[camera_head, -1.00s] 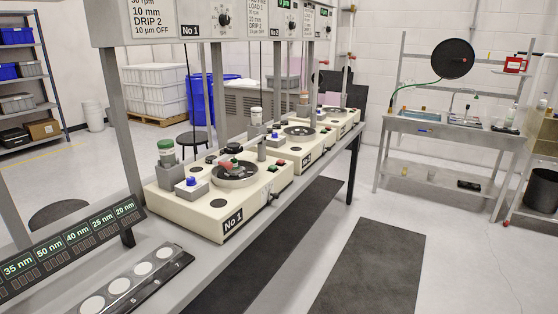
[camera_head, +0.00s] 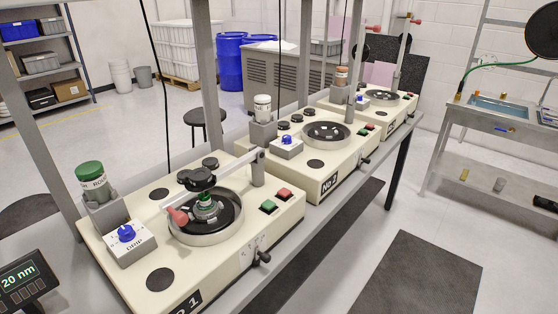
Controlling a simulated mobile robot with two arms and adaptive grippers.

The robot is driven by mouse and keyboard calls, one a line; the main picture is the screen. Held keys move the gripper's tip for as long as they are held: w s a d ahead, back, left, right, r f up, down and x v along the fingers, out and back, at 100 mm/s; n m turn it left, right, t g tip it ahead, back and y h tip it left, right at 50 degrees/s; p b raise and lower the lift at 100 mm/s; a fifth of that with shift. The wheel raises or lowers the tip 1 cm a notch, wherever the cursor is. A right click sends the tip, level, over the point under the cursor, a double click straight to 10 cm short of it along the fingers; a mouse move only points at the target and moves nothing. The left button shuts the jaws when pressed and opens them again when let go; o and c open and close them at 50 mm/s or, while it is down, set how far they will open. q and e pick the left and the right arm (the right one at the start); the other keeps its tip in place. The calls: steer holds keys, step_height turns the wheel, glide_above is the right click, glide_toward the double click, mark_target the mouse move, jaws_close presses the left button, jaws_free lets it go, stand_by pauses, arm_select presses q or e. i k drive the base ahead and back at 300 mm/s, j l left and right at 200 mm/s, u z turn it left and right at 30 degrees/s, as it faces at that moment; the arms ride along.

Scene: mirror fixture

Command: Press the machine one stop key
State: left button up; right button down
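Machine one (camera_head: 262,227), a cream box labelled No 1, stands nearest on the bench. Its red key (camera_head: 284,195), which looks like the stop key, is on the top right, beside a green key (camera_head: 269,207). No lettering on the keys can be read. A round dark plate (camera_head: 232,215) in a grey rim is to their left, with a green and black piece and a red-tipped arm over it. Nothing covers the keys. Neither of my grippers is in view.
A blue DRIP knob (camera_head: 126,233) and a green-capped bottle (camera_head: 91,178) are on machine one's left. A black lever (camera_head: 264,257) sticks out of its front. Machine two (camera_head: 344,160) and a third machine (camera_head: 400,106) stand behind. The floor in front has dark mats (camera_head: 422,268).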

mark_target(284, 192)
steer(key=i+l+u, duration=0.3)
steer(key=i+l, duration=0.6)
